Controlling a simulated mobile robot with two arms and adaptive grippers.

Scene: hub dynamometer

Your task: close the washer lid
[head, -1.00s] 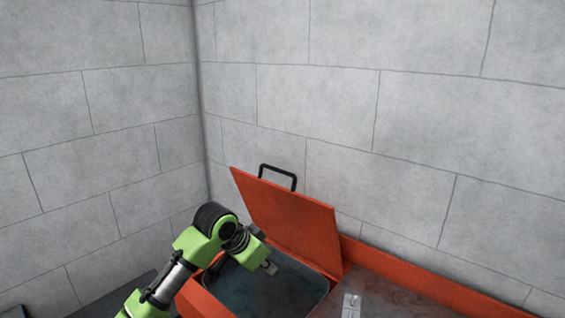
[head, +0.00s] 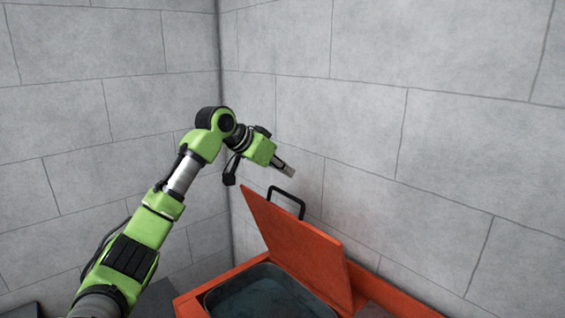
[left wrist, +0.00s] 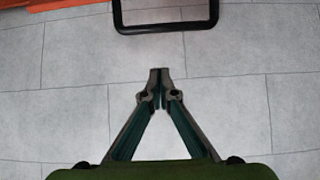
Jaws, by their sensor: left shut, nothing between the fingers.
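The washer lid (head: 295,243) is an orange-red panel that stands raised, tilted back toward the wall, with a black bar handle (head: 288,195) on its top edge. The washer basin (head: 262,297) below it is open and dark inside. My left gripper (head: 291,173) is shut and empty, just above the handle in the head view and apart from it. In the left wrist view the shut fingertips (left wrist: 160,73) point toward the handle (left wrist: 168,28), and a strip of the orange lid (left wrist: 62,5) shows at the top left. My right gripper is not in view.
The orange washer body (head: 190,303) surrounds the basin, with a grey worktop (head: 372,309) to its right. Grey block walls (head: 440,150) meet in a corner behind the lid. The air above the basin is clear.

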